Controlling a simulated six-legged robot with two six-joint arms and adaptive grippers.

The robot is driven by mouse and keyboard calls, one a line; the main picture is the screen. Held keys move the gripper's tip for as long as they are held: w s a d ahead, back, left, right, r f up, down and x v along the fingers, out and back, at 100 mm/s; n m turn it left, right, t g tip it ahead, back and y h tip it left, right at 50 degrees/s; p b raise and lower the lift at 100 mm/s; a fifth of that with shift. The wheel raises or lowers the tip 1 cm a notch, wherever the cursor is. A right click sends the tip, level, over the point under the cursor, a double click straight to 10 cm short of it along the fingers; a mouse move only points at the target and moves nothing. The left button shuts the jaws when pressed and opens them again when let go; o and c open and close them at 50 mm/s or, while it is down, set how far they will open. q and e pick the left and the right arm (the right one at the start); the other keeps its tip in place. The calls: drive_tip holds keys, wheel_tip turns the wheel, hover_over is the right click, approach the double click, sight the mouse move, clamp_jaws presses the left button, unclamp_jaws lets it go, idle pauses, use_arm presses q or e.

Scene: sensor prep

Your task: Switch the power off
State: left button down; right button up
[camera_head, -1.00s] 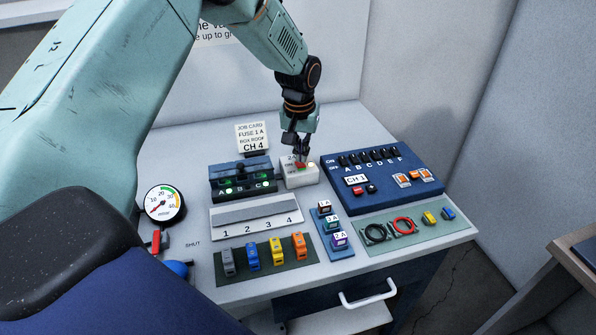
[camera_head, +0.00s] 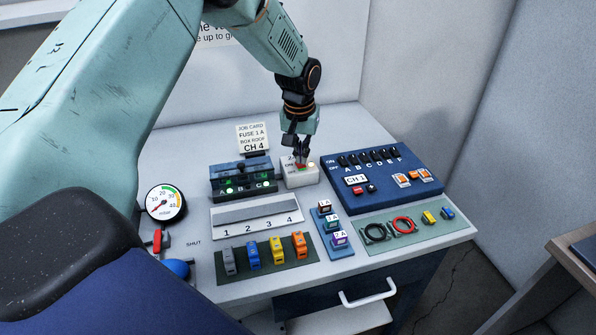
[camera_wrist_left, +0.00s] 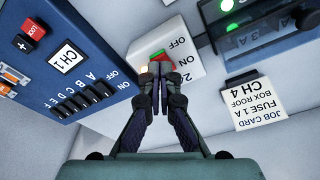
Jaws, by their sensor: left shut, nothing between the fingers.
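The power switch is a white box (camera_head: 300,176) with ON and OFF marks, left of the blue panel. A red part of its rocker shows under the fingers in the head view, and a lit lamp (camera_head: 311,165) glows beside it. In the left wrist view the box (camera_wrist_left: 188,60) shows a green and red rocker (camera_wrist_left: 159,56), partly hidden by the fingers. My left gripper (camera_head: 302,157) is shut and empty, pointing down at the rocker; it also shows in the left wrist view (camera_wrist_left: 160,68). I cannot tell whether its tips touch the rocker. My right gripper is out of view.
The blue panel (camera_head: 395,193) with black switches stands right of the box. A dark fuse holder (camera_head: 243,172) with green lights stands left, a job card (camera_head: 253,138) behind. Several coloured connectors lie in front on a green mat (camera_head: 266,268). A gauge (camera_head: 165,204) is at far left.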

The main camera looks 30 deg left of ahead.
use_arm(q)
drive_tip(key=shift+w+f, duration=0.1)
drive_tip(key=shift+f, duration=0.15)
drive_tip(key=shift+f, duration=0.1)
drive_tip(key=shift+f, duration=0.45)
idle(0.4)
drive_tip(key=shift+r, duration=0.15)
wheel_tip(320, 180, up, 7)
drive_tip(key=p, duration=0.6)
drive_tip(key=shift+p, duration=0.4)
